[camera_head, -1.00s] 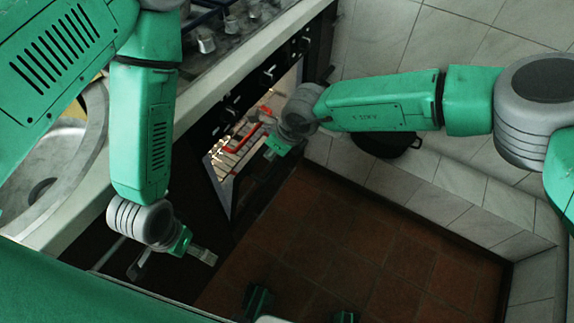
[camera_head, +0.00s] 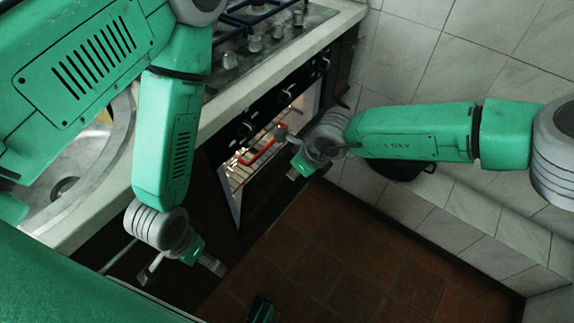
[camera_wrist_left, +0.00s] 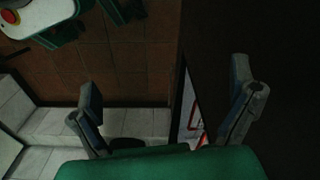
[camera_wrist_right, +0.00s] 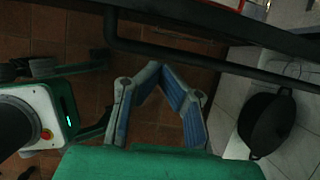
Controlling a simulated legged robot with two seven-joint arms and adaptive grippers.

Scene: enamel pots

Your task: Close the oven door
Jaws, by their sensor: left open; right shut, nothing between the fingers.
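The oven (camera_head: 248,165) is in the middle of the head view, its lit inside and red-edged rack showing. Its dark door (camera_head: 272,200) stands open, tilted outward; my right arm partly hides it. My right gripper (camera_head: 298,173) is by the door's outer side, shut and empty. In the right wrist view its fingertips (camera_wrist_right: 158,70) meet below the door's dark handle bar (camera_wrist_right: 190,62); I see a gap between them. My left gripper (camera_head: 183,270) is open and empty, low in front of the dark cabinet. In the left wrist view its fingers (camera_wrist_left: 166,118) are wide apart.
The hob (camera_head: 265,35) and counter are above the oven, with a sink (camera_head: 75,165) at left. A black pot (camera_head: 400,170) sits on the tiled ledge (camera_head: 470,205) at right, behind my right arm.

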